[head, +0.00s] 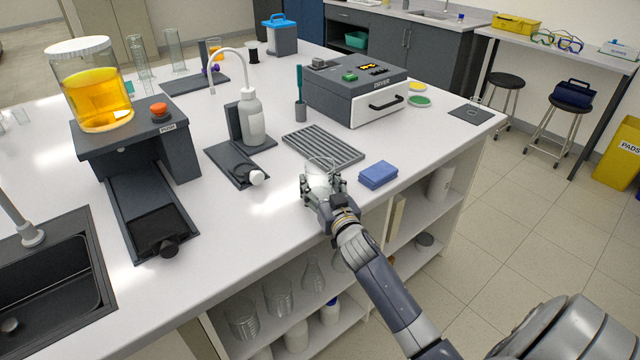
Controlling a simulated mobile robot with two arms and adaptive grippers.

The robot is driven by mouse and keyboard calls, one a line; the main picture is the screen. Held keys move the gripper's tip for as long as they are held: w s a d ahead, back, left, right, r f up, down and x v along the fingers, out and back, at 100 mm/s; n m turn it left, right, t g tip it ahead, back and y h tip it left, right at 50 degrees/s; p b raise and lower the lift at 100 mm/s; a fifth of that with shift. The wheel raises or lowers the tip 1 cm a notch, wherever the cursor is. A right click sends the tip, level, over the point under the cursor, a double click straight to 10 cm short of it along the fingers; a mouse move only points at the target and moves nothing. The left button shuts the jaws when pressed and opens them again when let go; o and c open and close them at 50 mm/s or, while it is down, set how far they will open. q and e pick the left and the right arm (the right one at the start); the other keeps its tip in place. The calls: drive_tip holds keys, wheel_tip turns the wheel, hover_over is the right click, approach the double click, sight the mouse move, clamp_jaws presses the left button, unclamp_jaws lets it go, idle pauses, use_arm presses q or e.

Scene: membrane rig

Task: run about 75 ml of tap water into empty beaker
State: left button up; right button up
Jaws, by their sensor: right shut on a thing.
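A clear glass beaker (320,167) is at the front edge of the white bench, just left of the blue sponge. My right gripper (322,186) is shut on the beaker from the front, with its fingers around the lower part. The beaker looks upright and empty, though the gripper hides much of it. I cannot tell whether it touches the bench. The tap (28,232) rises behind the black sink (62,262) at the lower left; its upper part is partly cut off by the picture edge. My left gripper is not in view.
A grey drain rack (322,147), blue sponge (378,174), wash bottle (251,118) and dark stand with an orange-filled jar (97,95) occupy the bench. A grey dryer box (357,90) stands behind. The front bench strip between rack and sink is mostly clear.

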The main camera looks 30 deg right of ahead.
drive_tip(key=shift+f, duration=0.2)
drive_tip(key=o, duration=1.1)
drive_tip(key=shift+r, duration=0.1)
